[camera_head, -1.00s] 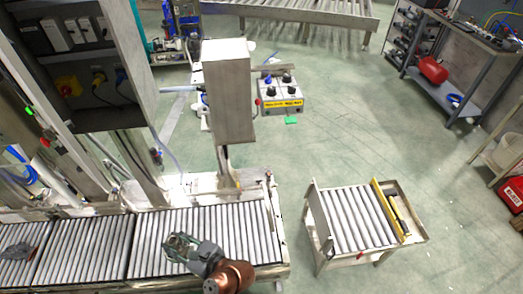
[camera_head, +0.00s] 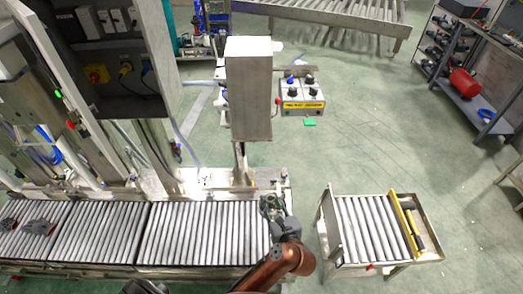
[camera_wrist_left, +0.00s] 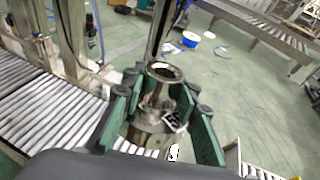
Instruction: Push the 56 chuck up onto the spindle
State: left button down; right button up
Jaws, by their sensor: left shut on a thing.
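My left gripper (camera_head: 272,206) is over the right end of the roller conveyor, below and right of the tall grey box head. In the left wrist view, its green-padded fingers (camera_wrist_left: 163,105) are shut around a metal chuck (camera_wrist_left: 150,122). The chuck has a round open top and a small tag that reads 56. It is held roughly upright. A dark vertical post (camera_wrist_left: 161,30) stands just behind the chuck's top; I cannot tell whether it is the spindle. The spindle cannot be made out in the head view. My right gripper is not in view.
The roller conveyor (camera_head: 200,235) runs along the left, with dark objects (camera_head: 40,227) at its far left. The grey box head (camera_head: 249,90) stands on a post behind the gripper. A small roller cart (camera_head: 365,230) is at right. A control box (camera_head: 302,95) stands behind.

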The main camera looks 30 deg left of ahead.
pick_arm(q)
jog(key=w+a+m+t+b, duration=0.1)
jog(key=w+a+t+b, duration=0.1)
jog(key=w+a, duration=1.6)
jog(key=shift+w+a, duration=0.25)
jog(key=shift+a, duration=0.35)
jog(key=shift+d+r, duration=0.1)
notch_tip(320, 180, up, 2)
jog(key=p, duration=0.2)
jog(key=shift+s+r+p, duration=0.1)
jog(key=shift+r+p, duration=0.05)
jog(key=shift+p, duration=0.15)
